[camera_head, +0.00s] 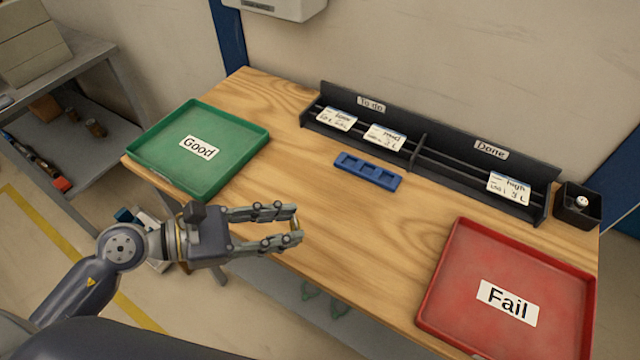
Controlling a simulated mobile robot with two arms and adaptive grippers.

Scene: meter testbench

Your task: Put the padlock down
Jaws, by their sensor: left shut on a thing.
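My left gripper (296,225) comes in from the lower left, over the front edge of the wooden table. The green tray labelled Good (160,176) stands on the table to the left, and the red tray labelled Fail (463,260) stands at the right front. Both trays look empty. My right gripper is not in view.
A black rack (432,141) with To do and Done sections holds cards along the back. A blue block with recesses (367,171) lies before it. A black cup (580,207) stands at the back right. The table middle is clear. A grey shelf (70,130) stands at left.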

